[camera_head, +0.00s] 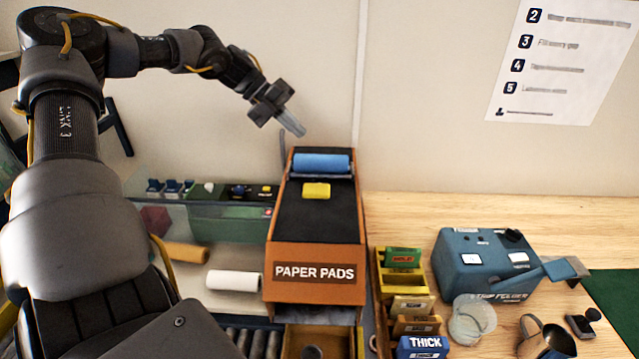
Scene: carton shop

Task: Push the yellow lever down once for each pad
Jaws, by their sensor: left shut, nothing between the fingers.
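The orange and black dispenser marked PAPER PADS (314,285) stands in the middle of the view. The yellow lever (316,190) sits on its dark sloping top, just in front of a blue roller (321,163). My left gripper (297,128) is shut and empty. It shows above the back of the dispenser, apart from the lever, with its fingers pointing down and to the right. An open tray (320,332) at the dispenser's foot holds a dark round thing that I cannot make out. No pads can be told for sure. My right gripper is not in view.
Small boxes, one marked THICK (422,346), fill a yellow rack to the dispenser's right. A blue machine (480,265), clear discs (472,318) and a metal cup (547,338) stand farther right. A white roll (234,280) lies left.

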